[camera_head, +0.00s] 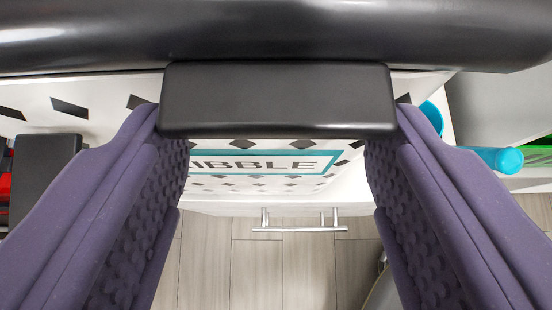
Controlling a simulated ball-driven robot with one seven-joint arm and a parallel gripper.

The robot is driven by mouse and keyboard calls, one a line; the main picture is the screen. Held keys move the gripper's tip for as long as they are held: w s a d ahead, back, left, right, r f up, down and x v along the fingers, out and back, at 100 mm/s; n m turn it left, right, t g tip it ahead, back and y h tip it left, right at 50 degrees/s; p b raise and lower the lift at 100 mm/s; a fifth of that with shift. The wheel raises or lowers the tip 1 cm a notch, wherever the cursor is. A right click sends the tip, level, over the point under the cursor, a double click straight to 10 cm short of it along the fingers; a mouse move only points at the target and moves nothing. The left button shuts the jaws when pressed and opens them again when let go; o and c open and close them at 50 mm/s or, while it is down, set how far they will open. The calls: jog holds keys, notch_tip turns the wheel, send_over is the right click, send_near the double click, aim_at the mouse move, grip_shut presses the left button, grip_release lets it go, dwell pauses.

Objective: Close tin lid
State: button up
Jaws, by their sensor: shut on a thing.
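The kibble tin (60,92) is white with black diamonds and a teal-framed label that reads "IBBLE" where it is not covered. A thick, glossy black rim, apparently of the lid (300,30), crosses the top of the view. A black block-shaped tab (278,90) juts out below this rim. My gripper (277,112) has a purple, studded finger on each side of the tab, and is shut on it. The tips hide part of the tin's wall. I cannot tell how far the lid stands open.
A second black block (45,178) is at the left, beside red items. A white drawer front with a metal bar handle (300,228) is below the tin. A turquoise cylinder (497,160) lies at the right. Grey wood-look floor (255,270) shows below.

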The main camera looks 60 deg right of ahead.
jog(key=shift+s+f, duration=0.2)
jog(key=shift+f, duration=0.1)
jog(key=o, duration=1.5)
jog(key=shift+w, duration=0.15)
jog(key=shift+r, duration=0.1)
jog(key=p+v, duration=0.3)
jog(key=v, duration=0.4)
jog(key=shift+a+r, duration=0.25)
jog(key=shift+a, duration=0.05)
